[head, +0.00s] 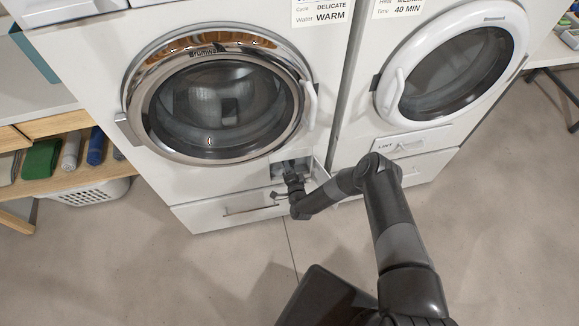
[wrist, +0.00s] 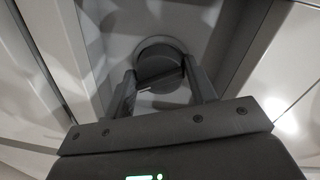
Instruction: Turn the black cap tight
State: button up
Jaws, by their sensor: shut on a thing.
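The black cap (wrist: 160,62) is a round dark disc with a raised grip bar across it, seen in the wrist view inside a recess low on the washing machine. My gripper (wrist: 163,88) has its two fingers on either side of the cap and is shut on it. The bar lies slightly tilted in the picture. In the head view my gripper (head: 291,172) reaches into the small open hatch at the lower right of the washer, and hides the cap there.
The washer (head: 105,110) has a chrome-rimmed round door (head: 213,98), closed. The open hatch flap (head: 321,172) stands beside my gripper. A drawer handle (head: 252,208) sits below. A dryer (head: 350,130) stands to the right. The floor (head: 180,280) in front is clear.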

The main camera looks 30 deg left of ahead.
jog(key=shift+s+a+r, duration=0.1)
jog(key=shift+r, duration=0.05)
jog(key=o, duration=0.9)
jog(key=shift+o, duration=0.2)
jog(key=v, duration=1)
jog(key=shift+s+d, duration=0.2)
jog(key=shift+d, duration=0.2)
